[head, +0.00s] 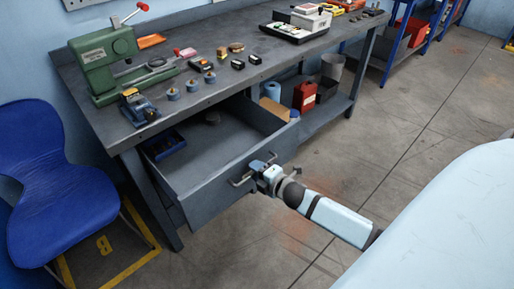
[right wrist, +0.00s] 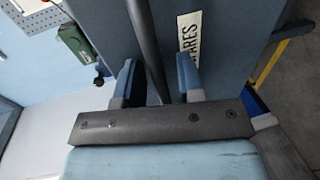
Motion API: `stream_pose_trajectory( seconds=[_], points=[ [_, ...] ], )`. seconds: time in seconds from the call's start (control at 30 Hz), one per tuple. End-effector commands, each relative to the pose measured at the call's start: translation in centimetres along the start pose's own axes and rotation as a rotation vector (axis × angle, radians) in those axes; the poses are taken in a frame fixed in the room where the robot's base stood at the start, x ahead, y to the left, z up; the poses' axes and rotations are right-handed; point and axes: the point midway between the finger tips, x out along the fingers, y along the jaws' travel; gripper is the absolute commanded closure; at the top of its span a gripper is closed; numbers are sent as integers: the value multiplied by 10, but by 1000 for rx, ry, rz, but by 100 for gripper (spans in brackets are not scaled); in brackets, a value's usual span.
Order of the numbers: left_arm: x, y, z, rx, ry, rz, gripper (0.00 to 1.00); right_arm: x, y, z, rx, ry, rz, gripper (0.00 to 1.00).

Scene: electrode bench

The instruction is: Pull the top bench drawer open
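The top bench drawer (head: 207,187) is pulled well out from under the grey workbench, and its inside shows. My right gripper (head: 266,172) is at the bar handle on the drawer's front. The drawer front (right wrist: 230,40) carries a white label, partly cut off, reading "ARES". My left gripper is not in view.
The workbench (head: 205,95) carries a green press (head: 105,62), several small parts and a white device (head: 310,18). A red can (head: 305,95) stands on its lower shelf. A blue chair (head: 60,180) stands left of the drawer. The floor in front is clear.

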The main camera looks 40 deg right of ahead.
Motion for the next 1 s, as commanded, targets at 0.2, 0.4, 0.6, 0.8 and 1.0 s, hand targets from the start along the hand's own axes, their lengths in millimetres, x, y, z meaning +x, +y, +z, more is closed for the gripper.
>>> stream_pose_trajectory(
  seconds=[0.2,0.4,0.6,0.8,1.0],
  points=[
    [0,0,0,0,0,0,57,0,0,0,0,0,0,63],
    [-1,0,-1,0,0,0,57,-10,0,0,0,0,-1,63],
    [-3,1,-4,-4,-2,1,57,-49,0,0,1,0,-4,63],
    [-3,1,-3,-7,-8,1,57,-95,0,-1,2,-1,-3,63],
    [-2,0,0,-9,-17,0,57,-126,0,0,1,-1,-2,63]
  ],
)
